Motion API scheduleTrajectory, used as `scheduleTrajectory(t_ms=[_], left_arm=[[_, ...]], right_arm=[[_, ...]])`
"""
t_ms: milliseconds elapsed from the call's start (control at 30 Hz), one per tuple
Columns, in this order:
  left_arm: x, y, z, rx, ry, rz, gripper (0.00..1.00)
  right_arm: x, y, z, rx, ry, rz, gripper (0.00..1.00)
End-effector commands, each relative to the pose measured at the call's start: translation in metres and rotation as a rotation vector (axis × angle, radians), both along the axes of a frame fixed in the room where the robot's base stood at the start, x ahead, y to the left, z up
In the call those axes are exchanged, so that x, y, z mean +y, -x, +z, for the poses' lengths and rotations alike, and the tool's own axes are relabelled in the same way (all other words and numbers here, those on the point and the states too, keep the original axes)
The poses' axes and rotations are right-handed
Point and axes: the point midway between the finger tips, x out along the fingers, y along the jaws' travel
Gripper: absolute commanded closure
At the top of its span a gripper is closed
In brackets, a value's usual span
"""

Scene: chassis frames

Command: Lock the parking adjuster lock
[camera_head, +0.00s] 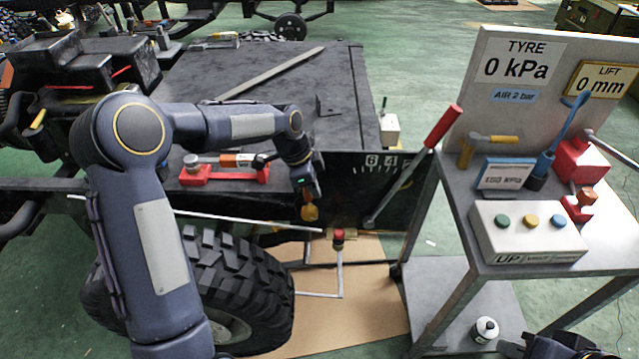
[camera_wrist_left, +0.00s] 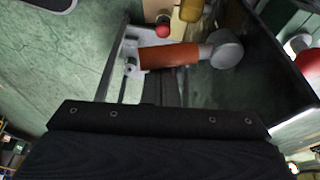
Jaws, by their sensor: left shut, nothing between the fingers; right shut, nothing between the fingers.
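My left gripper (camera_head: 309,197) hangs at the edge of the dark chassis deck, shut and empty. Just below it an amber-orange piece (camera_head: 310,212) shows. In the left wrist view an orange handle (camera_wrist_left: 168,57) with a round silver end (camera_wrist_left: 226,48) lies beyond the dark gripper body; I see no grip on it. A red knob on a brass fitting (camera_head: 338,235) is lower right of the gripper; a red knob (camera_wrist_left: 163,30) also shows in the wrist view. I cannot tell which part is the parking adjuster lock. Only a dark part of my right arm shows, at bottom right.
A red clamp-like device with an orange grip (camera_head: 225,175) sits on the deck, left of the gripper. A long lever with a red handle (camera_head: 442,128) rises at right. A grey cart (camera_head: 435,268) carries tools and a control box. A large tyre (camera_head: 245,280) stands below.

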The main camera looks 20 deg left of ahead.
Motion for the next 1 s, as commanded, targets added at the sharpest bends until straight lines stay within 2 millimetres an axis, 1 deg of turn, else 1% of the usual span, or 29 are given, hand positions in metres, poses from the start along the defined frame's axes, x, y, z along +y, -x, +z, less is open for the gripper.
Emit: scheduleTrajectory(t_ms=[67, 400, 1000], left_arm=[[0.0031, 0.0016, -0.0001, 0.001, 0.0, -0.04, 1.0], [0.009, 0.0059, -0.0007, 0.0, -0.001, -0.034, 1.0], [0.0104, 0.0063, 0.0009, 0.0, -0.003, -0.031, 1.0]], right_arm=[[0.0, 0.0, 0.0006, 0.0, 0.0, 0.0, 1.0], [0.0, 0.0, 0.0007, 0.0, 0.0, 0.0, 1.0], [0.0, 0.0, 0.0019, 0.0, 0.0, 0.0, 1.0]])
